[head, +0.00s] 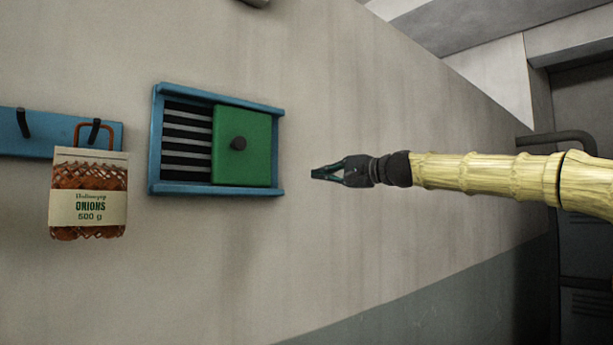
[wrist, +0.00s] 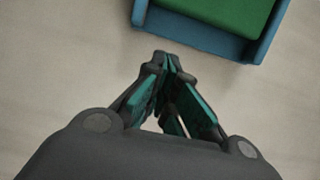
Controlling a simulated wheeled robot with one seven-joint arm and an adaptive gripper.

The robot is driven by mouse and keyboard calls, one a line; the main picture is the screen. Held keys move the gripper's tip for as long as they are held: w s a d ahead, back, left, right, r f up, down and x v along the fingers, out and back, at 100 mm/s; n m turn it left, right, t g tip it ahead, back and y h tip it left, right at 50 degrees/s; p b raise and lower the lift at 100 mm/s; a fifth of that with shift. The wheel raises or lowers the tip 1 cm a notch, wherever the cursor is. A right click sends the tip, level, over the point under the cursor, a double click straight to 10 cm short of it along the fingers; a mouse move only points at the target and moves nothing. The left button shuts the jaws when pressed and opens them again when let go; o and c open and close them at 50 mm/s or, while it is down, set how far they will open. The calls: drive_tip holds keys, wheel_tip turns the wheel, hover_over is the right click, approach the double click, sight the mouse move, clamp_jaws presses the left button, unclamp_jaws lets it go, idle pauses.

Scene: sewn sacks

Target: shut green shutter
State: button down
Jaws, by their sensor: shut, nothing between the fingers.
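The green shutter (head: 258,148) is a square panel with a dark round knob (head: 239,143) at its middle. It sits in a blue frame (head: 153,145) on the wall, covering the right part of the opening. The dark slatted grille (head: 187,141) shows uncovered on the left. My gripper (head: 313,174) is shut and empty, to the right of the frame and apart from it. The knob is out of that view.
A blue hook rail (head: 38,132) with dark hooks is on the wall at left, and a bag of onions (head: 88,200) hangs from it near the frame's left side. The wall between my gripper and the frame is clear. A dark bent handle (head: 560,138) is at the right.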

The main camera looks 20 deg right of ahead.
drive_tip(key=shift+w+a+p, duration=1.35)
drive_tip(key=shift+w+a, duration=0.35)
drive_tip(key=shift+a, duration=0.15)
drive_tip(key=shift+w+a+p, duration=1.35)
drive_tip(key=shift+w+a, duration=0.3)
drive_tip(key=shift+a, duration=0.2)
drive_tip(key=shift+s+a+f, duration=0.1)
drive_tip(key=shift+s+a, duration=0.1)
drive_tip(key=shift+a, duration=0.45)
drive_tip(key=shift+s, duration=0.1)
